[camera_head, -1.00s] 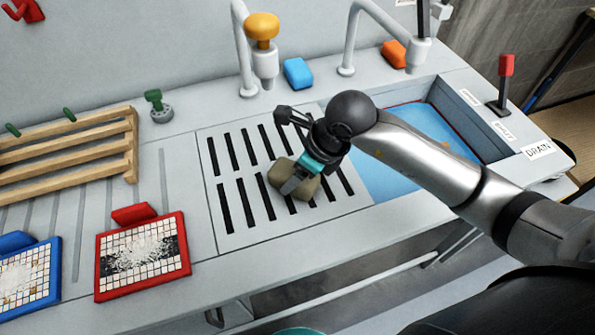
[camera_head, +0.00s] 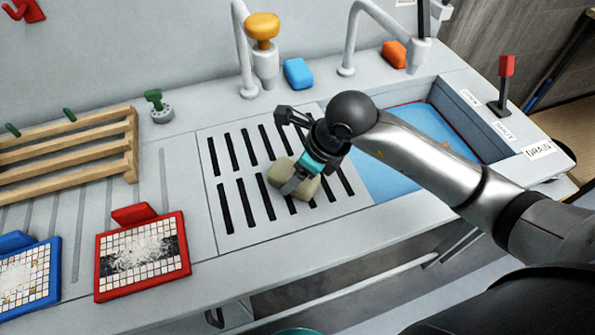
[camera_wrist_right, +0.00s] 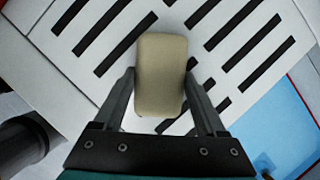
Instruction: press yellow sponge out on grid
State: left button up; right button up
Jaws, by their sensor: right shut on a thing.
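The sponge (camera_head: 290,178) is a dull khaki-yellow block on the slotted grid (camera_head: 232,218) in the counter. My right gripper (camera_head: 298,182) is shut on it, with one finger in front of it in the head view. In the right wrist view the sponge (camera_wrist_right: 161,75) sits between the two fingers of the right gripper (camera_wrist_right: 163,95), over the dark slots of the grid (camera_wrist_right: 225,35). Whether it presses on the grid or hovers just above is hard to tell. My left gripper is not in view.
A blue-floored basin (camera_head: 400,165) lies right of the grid. A red-framed mosaic panel (camera_head: 185,262) and a blue-framed one (camera_head: 54,275) lie at the left, by a wooden rack (camera_head: 132,150). A blue sponge (camera_head: 298,73) and an orange sponge (camera_head: 394,54) lie behind, near the taps.

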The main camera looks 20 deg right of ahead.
jog(key=shift+s+d+f, duration=0.1)
jog(key=shift+s+f, duration=0.15)
jog(key=shift+f, duration=0.05)
jog(key=shift+w+r+p, duration=0.15)
jog(key=shift+r+p, duration=1.25)
jog(key=shift+r, duration=0.5)
jog(key=shift+w+r+p, duration=0.1)
jog(key=shift+r+p, duration=1.25)
jog(key=shift+r, duration=0.5)
